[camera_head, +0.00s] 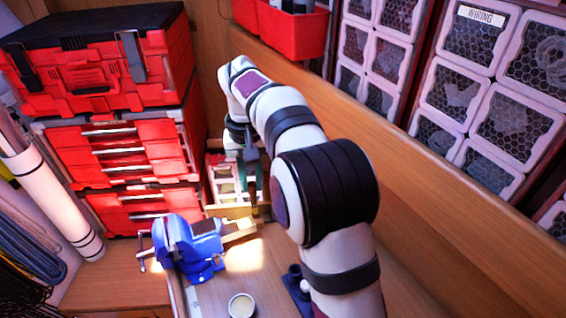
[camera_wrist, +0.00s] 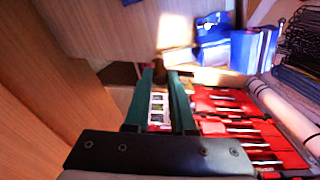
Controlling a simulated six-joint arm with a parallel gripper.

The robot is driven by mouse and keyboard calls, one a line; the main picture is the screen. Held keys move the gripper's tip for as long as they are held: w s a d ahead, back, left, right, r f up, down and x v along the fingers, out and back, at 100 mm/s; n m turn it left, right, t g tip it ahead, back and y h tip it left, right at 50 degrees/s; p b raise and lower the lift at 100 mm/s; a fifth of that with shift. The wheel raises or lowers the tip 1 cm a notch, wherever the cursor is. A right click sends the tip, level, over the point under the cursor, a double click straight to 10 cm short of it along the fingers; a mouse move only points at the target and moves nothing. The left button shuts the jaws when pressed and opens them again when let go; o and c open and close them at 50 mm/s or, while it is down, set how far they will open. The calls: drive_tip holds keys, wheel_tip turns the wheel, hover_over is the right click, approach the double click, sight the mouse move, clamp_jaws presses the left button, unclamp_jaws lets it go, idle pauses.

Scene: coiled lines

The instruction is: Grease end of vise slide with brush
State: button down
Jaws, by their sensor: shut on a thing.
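The blue vise (camera_head: 192,247) stands on the bench, its slide (camera_head: 240,229) reaching right. My gripper (camera_head: 253,192) is pointed down just behind and above the slide's free end. In the wrist view, the green fingers of my gripper (camera_wrist: 162,80) are shut on the brush (camera_wrist: 159,71), which shows only as a small dark piece between the fingertips. Its bristles cannot be made out, and I cannot tell whether it touches the slide. The vise (camera_wrist: 245,50) is at the upper right there. A small round tin (camera_head: 241,305) with pale contents stands at the front of the bench.
Red tool boxes (camera_head: 120,150) are stacked behind the vise. A small light organizer (camera_head: 225,180) stands behind my gripper. A wooden ledge (camera_head: 420,190) runs along the right, below wire-fronted bins (camera_head: 490,90). A white roll (camera_head: 50,190) leans at the left.

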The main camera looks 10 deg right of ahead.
drive_tip(key=w+a+f, duration=0.2)
drive_tip(key=a+f, duration=0.2)
drive_tip(key=f, duration=0.3)
drive_tip(key=shift+w+a+f, duration=0.25)
drive_tip(key=shift+a+f, duration=0.05)
drive_tip(key=shift+f, duration=0.65)
idle(0.4)
drive_tip(key=shift+w+d+r, duration=0.1)
drive_tip(key=shift+w+d, duration=0.1)
drive_tip(key=shift+d, duration=0.5)
drive_tip(key=shift+d, duration=0.1)
drive_tip(key=shift+w+d, duration=0.25)
drive_tip(key=shift+d, duration=0.3)
drive_tip(key=shift+d, duration=0.15)
